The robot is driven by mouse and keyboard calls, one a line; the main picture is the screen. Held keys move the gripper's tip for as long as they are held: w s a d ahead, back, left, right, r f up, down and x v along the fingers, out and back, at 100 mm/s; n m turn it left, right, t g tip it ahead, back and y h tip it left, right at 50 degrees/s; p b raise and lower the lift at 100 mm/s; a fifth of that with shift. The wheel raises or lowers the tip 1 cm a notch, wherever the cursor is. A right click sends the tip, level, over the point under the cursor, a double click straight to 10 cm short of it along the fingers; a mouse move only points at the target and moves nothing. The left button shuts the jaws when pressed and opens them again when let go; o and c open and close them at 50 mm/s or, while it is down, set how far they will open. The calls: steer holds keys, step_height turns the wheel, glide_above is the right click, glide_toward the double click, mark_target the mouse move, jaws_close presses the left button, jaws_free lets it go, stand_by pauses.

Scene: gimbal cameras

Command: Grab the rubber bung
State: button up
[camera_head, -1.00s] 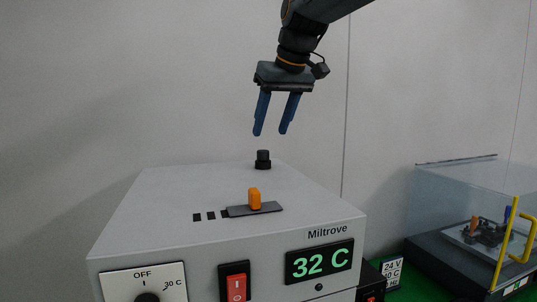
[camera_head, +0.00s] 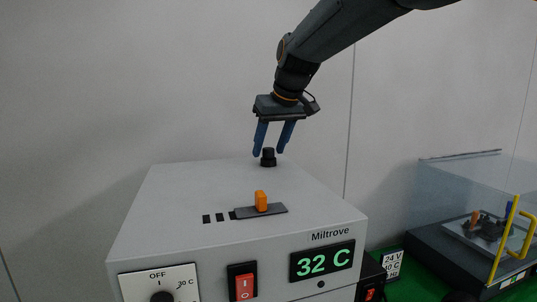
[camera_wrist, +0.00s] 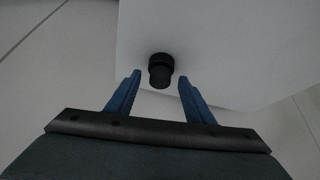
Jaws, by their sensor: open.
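The black rubber bung (camera_head: 268,158) stands upright on the top of the grey Miltrove box (camera_head: 200,185), near its back edge. In the wrist view the bung (camera_wrist: 161,70) lies between and just beyond the two blue fingertips. My gripper (camera_head: 268,153) is open, pointing down, with its fingers close around the upper part of the bung in the head view. In the wrist view my gripper (camera_wrist: 160,76) shows a gap on both sides of the bung; neither finger clearly touches it.
An orange slider knob (camera_head: 261,201) stands up from the box top in front of the bung. The box front has a dial, a red switch (camera_head: 244,287) and a green 32 C display. A clear-covered unit with a yellow handle (camera_head: 507,245) stands at the right.

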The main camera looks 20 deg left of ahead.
steer(key=c, duration=1.1)
steer(key=shift+r, duration=0.1)
